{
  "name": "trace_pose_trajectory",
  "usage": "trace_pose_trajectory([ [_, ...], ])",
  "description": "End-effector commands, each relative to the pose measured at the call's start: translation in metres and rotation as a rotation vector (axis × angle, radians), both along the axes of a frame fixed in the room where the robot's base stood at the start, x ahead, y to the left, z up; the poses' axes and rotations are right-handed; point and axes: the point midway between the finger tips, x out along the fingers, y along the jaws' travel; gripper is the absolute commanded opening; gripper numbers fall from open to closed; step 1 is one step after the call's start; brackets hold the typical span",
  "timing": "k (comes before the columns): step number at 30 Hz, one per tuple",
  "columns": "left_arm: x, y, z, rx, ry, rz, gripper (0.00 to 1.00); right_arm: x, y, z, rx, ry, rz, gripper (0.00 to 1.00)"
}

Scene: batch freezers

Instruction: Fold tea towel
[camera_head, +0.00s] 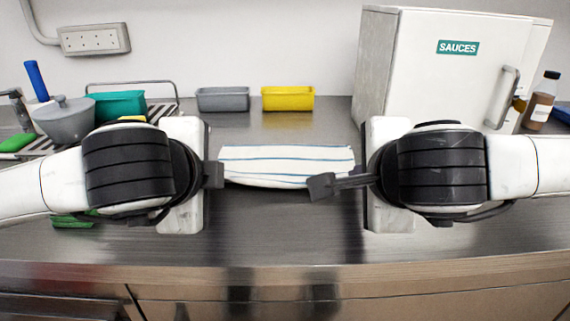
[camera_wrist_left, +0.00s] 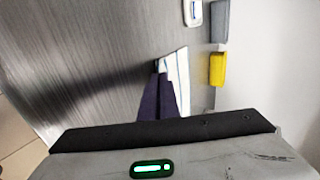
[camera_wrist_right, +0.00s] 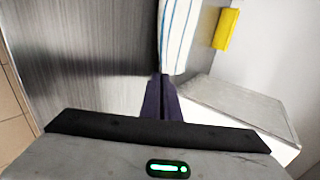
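The tea towel (camera_head: 285,166) is white with thin blue stripes and lies on the steel counter between my two grippers. Its front edge bows slightly toward me between them. My left gripper (camera_head: 214,174) is at its left front edge, with the fingers close together on the cloth; the towel also shows in the left wrist view (camera_wrist_left: 180,75). My right gripper (camera_head: 320,187) is at its right front edge, fingers together at the cloth; the towel shows in the right wrist view (camera_wrist_right: 177,38). The exact pinch points are partly hidden by the fingers.
A grey bin (camera_head: 222,99) and a yellow bin (camera_head: 288,98) stand behind the towel. A white cabinet labelled SAUCES (camera_head: 440,75) stands back right, near a brown bottle (camera_head: 541,103). A drainer with a grey pot (camera_head: 66,121) is at left. The front counter (camera_head: 285,235) is clear.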

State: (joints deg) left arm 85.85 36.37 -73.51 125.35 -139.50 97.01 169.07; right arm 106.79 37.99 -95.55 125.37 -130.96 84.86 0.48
Motion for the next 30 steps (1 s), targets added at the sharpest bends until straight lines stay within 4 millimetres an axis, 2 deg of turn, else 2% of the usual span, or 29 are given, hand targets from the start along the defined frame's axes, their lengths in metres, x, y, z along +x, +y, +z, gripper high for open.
trace_pose_trajectory([
  [6, 0.0, 0.0, 0.0, 0.001, -0.003, 0.001, 0.0, 0.0, 0.0, 0.0, -0.001, -0.002, -0.001, 0.0],
  [8, 0.0, 0.0, 0.0, 0.001, -0.002, 0.001, 0.09, 0.0, 0.0, 0.0, -0.001, -0.002, -0.001, 0.09],
  [12, 0.0, 0.0, 0.0, 0.001, -0.002, 0.001, 0.32, 0.0, 0.0, 0.0, -0.001, -0.001, 0.0, 0.32],
  [13, 0.0, 0.0, 0.0, 0.001, -0.002, 0.001, 0.34, 0.0, 0.0, 0.0, -0.001, -0.001, 0.0, 0.34],
  [23, -0.001, 0.0, 0.002, 0.0, -0.002, 0.0, 0.34, -0.001, 0.0, 0.002, -0.001, -0.001, 0.0, 0.34],
  [30, -0.013, -0.001, 0.033, -0.001, -0.004, -0.002, 0.34, -0.013, 0.0, 0.033, 0.001, -0.003, 0.001, 0.34],
])
